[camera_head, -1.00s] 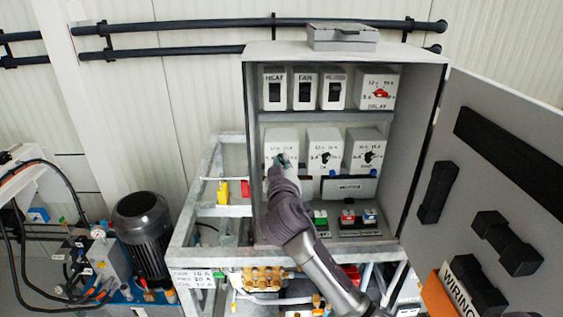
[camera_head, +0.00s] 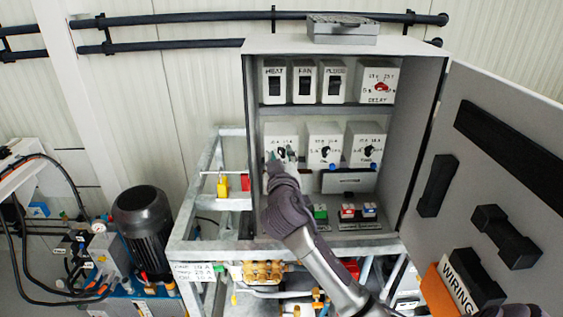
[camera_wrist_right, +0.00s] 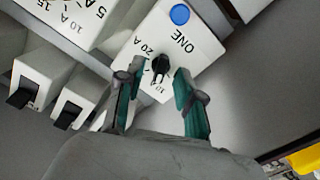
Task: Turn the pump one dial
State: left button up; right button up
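The pump one dial is a black knob (camera_wrist_right: 160,64) on a white box marked ONE, with 20 A and 10 A on its scale and a blue round button beside the label. In the head view this box (camera_head: 281,131) is the left one of the cabinet's middle row; my right gripper partly hides its dial. My right gripper (camera_head: 283,156) is in front of it. In the right wrist view its two teal fingers (camera_wrist_right: 158,72) are apart, one on each side of the knob, with gaps showing. Contact cannot be told. My left gripper is not in view.
Two more dial boxes (camera_head: 324,138) (camera_head: 364,137) stand to the right in the same row. Switches and a red DELAY dial (camera_head: 381,86) are on the shelf above. The cabinet door (camera_head: 501,151) is open on the right. Coloured buttons sit below.

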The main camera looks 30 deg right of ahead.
jog(key=v, duration=1.2)
jog(key=shift+f, duration=0.15)
jog(key=s+a+f+n+g+y, duration=0.1)
jog(key=s+a+f+g+y, duration=0.15)
jog(key=s+f, duration=0.45)
jog(key=s+a+f+n+g+y, duration=0.1)
jog(key=s+a+f+g+y, duration=0.2)
jog(key=f, duration=0.9)
jog(key=s+a+f+n+g+y, duration=0.1)
jog(key=s+a+f+g+y, duration=0.2)
jog(key=s, duration=0.4)
jog(key=s+a+f+g+y, duration=0.1)
jog(key=s+a+f+g, duration=0.15)
jog(key=s+f, duration=0.35)
notch_tip(320, 180, down, 31)
jog(key=s+g+b, duration=0.2)
jog(key=s+b, duration=0.1)
jog(key=b, duration=0.3)
jog(key=s+d+f+b, duration=0.1)
jog(key=s+f+b, duration=0.1)
jog(key=s+f, duration=0.6)
jog(key=s+d+f+g+b, duration=0.1)
jog(key=s+d+f+b, duration=0.1)
jog(key=s+f, duration=0.6)
notch_tip(320, 180, down, 5)
jog(key=shift+s+d+f+n+b, duration=0.1)
jog(key=shift+s+d+n+b, duration=0.15)
jog(key=shift+n+b, duration=0.15)
